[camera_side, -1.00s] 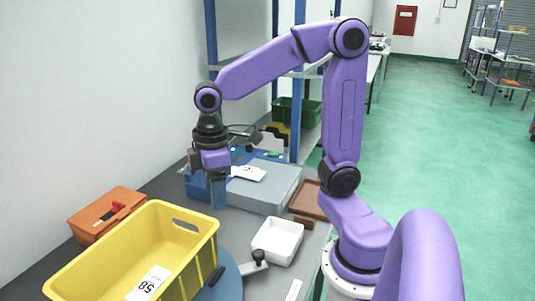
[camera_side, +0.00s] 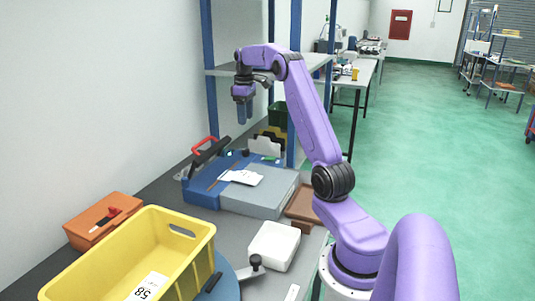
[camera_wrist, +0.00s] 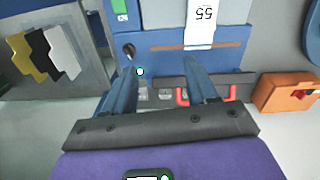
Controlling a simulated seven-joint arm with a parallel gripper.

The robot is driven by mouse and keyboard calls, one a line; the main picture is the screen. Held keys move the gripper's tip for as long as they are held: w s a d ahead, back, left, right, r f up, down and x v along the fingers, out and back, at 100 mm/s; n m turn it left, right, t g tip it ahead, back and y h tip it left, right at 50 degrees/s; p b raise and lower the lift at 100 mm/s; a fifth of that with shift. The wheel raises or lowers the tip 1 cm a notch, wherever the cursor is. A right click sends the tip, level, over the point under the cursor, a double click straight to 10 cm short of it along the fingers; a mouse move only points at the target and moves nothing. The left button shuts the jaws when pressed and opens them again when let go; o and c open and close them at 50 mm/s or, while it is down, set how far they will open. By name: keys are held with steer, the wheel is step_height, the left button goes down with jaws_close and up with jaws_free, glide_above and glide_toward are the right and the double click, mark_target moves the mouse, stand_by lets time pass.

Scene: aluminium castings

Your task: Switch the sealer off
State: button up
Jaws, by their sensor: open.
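The sealer (camera_side: 203,194) is a blue machine with a grey bed (camera_side: 262,194), near the wall in the side view. Its dark arm with a red handle (camera_side: 204,145) is raised. A white labelled pouch (camera_side: 243,177) lies across its front. In the wrist view the sealer (camera_wrist: 165,60) shows a black knob (camera_wrist: 128,50), a small green display (camera_wrist: 120,8) and a pale round lamp (camera_wrist: 140,71). My gripper (camera_side: 244,118) is open and empty, above the far end of the sealer. In the wrist view my gripper (camera_wrist: 162,73) points down towards it, the knob near the left fingertip.
A yellow bin (camera_side: 130,255), an orange box (camera_side: 103,218) and a white tray (camera_side: 274,245) stand on the bench. A holder with yellow, black and white pieces (camera_wrist: 42,55) is beside the sealer. Blue shelf posts (camera_side: 294,80) rise close to my arm.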

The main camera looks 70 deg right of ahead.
steer(key=m, duration=0.1)
glide_above(268, 157)
steer(key=f, duration=1.8)
steer(key=shift+a, duration=0.2)
